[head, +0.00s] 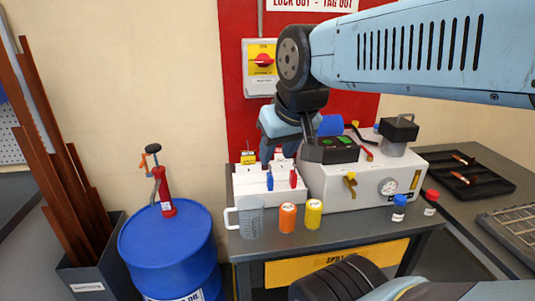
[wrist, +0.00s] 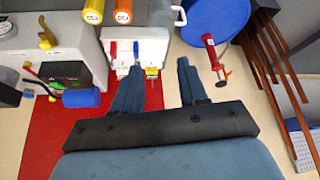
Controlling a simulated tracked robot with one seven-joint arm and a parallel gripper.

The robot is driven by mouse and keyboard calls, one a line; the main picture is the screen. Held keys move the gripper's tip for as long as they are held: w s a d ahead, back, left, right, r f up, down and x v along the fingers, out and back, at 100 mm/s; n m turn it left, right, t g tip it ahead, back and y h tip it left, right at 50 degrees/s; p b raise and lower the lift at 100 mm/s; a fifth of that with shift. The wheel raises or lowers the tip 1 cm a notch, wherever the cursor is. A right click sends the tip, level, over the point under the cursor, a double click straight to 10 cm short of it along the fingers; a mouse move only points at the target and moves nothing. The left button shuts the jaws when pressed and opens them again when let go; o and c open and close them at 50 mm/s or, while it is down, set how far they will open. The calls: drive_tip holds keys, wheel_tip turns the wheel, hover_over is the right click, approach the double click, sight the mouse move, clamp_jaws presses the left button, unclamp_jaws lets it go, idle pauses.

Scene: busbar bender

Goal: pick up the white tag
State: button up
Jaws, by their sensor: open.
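A white holder block (head: 262,205) stands at the left of the grey bench, with a blue piece (head: 270,180) and a red piece (head: 293,178) on its front. A small yellow piece (head: 248,157) shows at its back left. I cannot clearly pick out the white tag against the white holder. My gripper (head: 278,156) is over the back of the holder, open and empty. In the wrist view its two fingers (wrist: 161,66) are spread, with the left one close to the holder (wrist: 150,47) and a small yellow piece (wrist: 152,73) just inside it.
A grey mug (head: 250,217), an orange bottle (head: 287,217) and a yellow bottle (head: 313,214) stand before the holder. The bender machine (head: 350,190) is close on the right. A blue drum (head: 165,245) stands left; the red lockout board (head: 237,90) is behind.

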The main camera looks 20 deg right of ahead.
drive_tip(key=shift+w+a, duration=0.1)
drive_tip(key=shift+w, duration=0.05)
drive_tip(key=shift+o, duration=0.2)
drive_tip(key=shift+o, duration=0.8)
drive_tip(key=shift+w, duration=0.1)
drive_tip(key=o, duration=0.6)
drive_tip(key=w+d, duration=0.1)
drive_tip(key=w, duration=0.1)
drive_tip(key=w+d+f+m+h, duration=0.1)
drive_tip(key=w, duration=0.2)
drive_tip(key=w+d+h, duration=0.1)
drive_tip(key=w+d, duration=0.1)
drive_tip(key=shift+w+f+t, duration=0.2)
drive_tip(key=shift+t, duration=0.1)
drive_tip(key=shift+o, duration=0.4)
drive_tip(key=w+d+f+m+h, duration=0.1)
drive_tip(key=w+d+f, duration=0.1)
drive_tip(key=w+d, duration=0.3)
drive_tip(key=shift+w+f+t, duration=0.3)
drive_tip(key=shift+w+f, duration=0.1)
drive_tip(key=shift+w, duration=0.65)
drive_tip(key=m+t, duration=0.1)
drive_tip(key=t, duration=0.1)
approach(282, 156)
drive_tip(key=shift+y, duration=0.3)
drive_tip(key=shift+x, duration=4.35)
